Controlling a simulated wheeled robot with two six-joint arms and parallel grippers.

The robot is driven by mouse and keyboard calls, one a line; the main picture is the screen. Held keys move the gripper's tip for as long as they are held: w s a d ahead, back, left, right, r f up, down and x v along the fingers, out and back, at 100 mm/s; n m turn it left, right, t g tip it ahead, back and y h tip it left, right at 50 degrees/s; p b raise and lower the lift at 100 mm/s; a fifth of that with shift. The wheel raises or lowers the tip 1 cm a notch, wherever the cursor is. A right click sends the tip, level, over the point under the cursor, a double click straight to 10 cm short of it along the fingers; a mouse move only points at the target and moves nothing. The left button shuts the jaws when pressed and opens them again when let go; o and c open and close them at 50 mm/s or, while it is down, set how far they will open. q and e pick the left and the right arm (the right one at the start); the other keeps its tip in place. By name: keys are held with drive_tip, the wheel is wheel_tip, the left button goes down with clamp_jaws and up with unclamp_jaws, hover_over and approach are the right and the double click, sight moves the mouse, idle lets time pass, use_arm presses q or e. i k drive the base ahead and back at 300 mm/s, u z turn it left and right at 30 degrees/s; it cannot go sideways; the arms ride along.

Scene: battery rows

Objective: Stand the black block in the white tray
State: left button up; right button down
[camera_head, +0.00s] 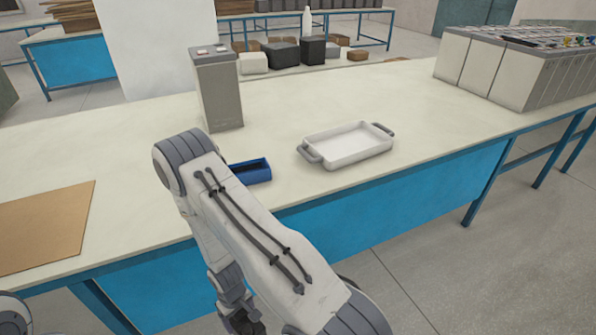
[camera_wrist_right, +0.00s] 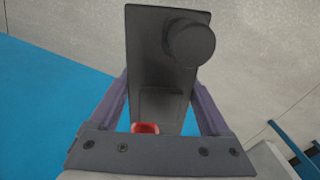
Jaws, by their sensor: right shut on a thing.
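The white tray (camera_head: 345,150) stands on the near table, with grey handles at its two ends, and it looks empty. In the right wrist view, my right gripper (camera_wrist_right: 162,108) is shut on the black block (camera_wrist_right: 150,60). The block is a dark flat-faced piece with a round knob near its far end and a red spot by the gripper. In the head view, my right gripper (camera_head: 238,308) hangs low in front of the table's blue side, away from the tray. The block cannot be told apart from the gripper there. My left gripper is not in view.
A small blue open box (camera_head: 252,171) sits left of the tray, partly behind my right arm. A tall grey battery (camera_head: 217,90) stands behind it. A brown board (camera_head: 45,225) lies at left. Grey batteries (camera_head: 500,70) fill the right end.

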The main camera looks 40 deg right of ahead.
sight(348, 147)
drive_tip(key=u, duration=2.3)
drive_tip(key=k, duration=2.35)
drive_tip(key=z, duration=2.45)
